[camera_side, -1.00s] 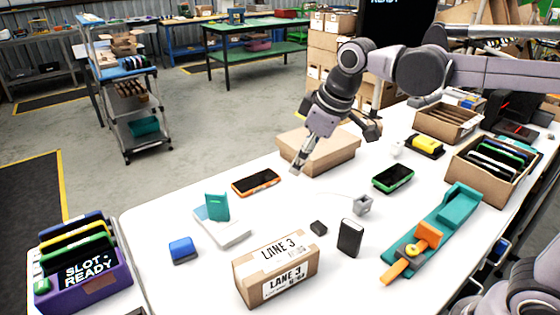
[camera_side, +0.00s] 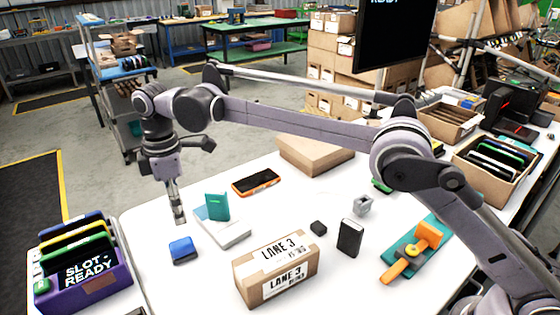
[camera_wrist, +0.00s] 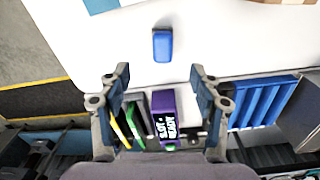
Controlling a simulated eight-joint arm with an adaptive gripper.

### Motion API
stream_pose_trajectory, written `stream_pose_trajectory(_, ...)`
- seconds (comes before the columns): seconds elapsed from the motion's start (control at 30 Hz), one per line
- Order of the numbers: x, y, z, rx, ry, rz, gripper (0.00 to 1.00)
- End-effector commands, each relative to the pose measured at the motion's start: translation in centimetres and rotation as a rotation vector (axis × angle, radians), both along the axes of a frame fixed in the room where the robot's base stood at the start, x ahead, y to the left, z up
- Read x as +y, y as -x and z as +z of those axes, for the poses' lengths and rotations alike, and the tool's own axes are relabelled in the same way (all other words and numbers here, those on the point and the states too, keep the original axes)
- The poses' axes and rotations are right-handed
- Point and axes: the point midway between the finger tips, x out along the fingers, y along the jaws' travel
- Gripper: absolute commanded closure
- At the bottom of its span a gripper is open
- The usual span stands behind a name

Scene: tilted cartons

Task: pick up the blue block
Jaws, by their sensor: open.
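The blue block (camera_side: 183,249) lies on the white table near its left edge, in front of the white stand. In the wrist view the blue block (camera_wrist: 162,45) lies beyond the fingertips, slightly right of the middle between them. My gripper (camera_side: 180,217) points down above the table, behind the block and apart from it. Its fingers (camera_wrist: 160,78) are spread wide in the wrist view, with nothing between them.
A purple box (camera_side: 95,285) of upright cases stands left of the block. A white stand with a teal case (camera_side: 217,207) is close right of my gripper. A LANE 3 carton (camera_side: 278,270) is farther right. The table between block and carton is clear.

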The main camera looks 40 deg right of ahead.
Motion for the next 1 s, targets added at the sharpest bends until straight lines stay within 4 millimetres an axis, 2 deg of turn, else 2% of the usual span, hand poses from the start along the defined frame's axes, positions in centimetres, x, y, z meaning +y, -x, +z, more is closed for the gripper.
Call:
stream_pose_trajectory(0.1,1.1,0.1,-1.0,0.014,0.009,0.04,0.36)
stream_pose_trajectory(0.2,1.4,0.2,-1.6,0.019,0.013,0.052,0.36)
stream_pose_trajectory(0.53,1.4,0.2,-5.8,0.019,0.013,0.052,0.36)
stream_pose_trajectory(0.77,1.4,0.1,-7.3,0.019,0.012,0.051,0.36)
stream_pose_trajectory(1.0,1.4,0.0,-10.5,0.019,0.012,0.051,0.36)
